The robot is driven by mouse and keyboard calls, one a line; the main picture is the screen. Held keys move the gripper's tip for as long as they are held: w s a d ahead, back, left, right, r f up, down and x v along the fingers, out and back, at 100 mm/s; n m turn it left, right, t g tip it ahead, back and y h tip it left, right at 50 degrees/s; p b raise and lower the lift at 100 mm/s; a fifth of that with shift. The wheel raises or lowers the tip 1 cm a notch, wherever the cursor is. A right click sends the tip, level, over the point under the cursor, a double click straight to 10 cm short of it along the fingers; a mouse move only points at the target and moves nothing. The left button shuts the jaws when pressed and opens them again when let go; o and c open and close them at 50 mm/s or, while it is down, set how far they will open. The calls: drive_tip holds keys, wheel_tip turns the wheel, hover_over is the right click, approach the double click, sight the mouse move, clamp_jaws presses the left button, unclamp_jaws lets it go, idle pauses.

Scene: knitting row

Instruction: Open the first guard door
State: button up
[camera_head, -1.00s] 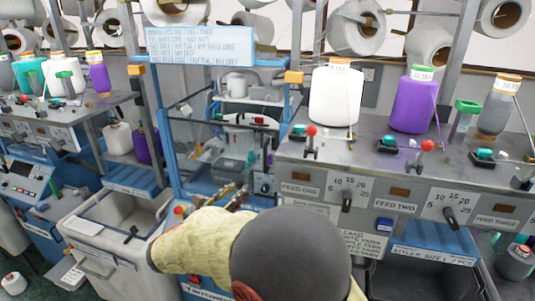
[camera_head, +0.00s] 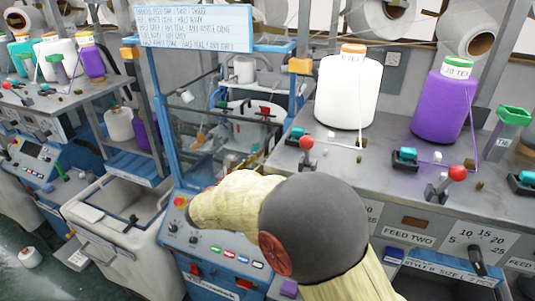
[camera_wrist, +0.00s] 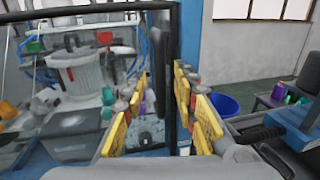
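The guard door (camera_head: 190,135) is a clear panel in a dark frame on the front of the blue-framed knitting machine (camera_head: 160,110). In the wrist view its dark upright edge (camera_wrist: 161,60) stands between my gripper's fingers, and the machine's inside shows through the panel at left. My gripper (camera_wrist: 160,120) has yellow pads, spread apart on either side of that edge. I cannot tell whether either pad touches it. In the head view my yellow-sleeved arm hides the gripper and the lower part of the door.
The control panel (camera_head: 225,253) with buttons lies below the door. At right is a grey feed table (camera_head: 400,165) with white (camera_head: 346,90) and purple (camera_head: 443,105) yarn cones and red-knobbed levers. A grey bin (camera_head: 125,225) stands at left. A blue tub (camera_wrist: 221,106) shows in the wrist view.

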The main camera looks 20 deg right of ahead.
drive_tip(key=shift+x, duration=1.2)
drive_tip(key=shift+c, duration=0.9)
clamp_jaws()
drive_tip(key=shift+a, duration=0.1)
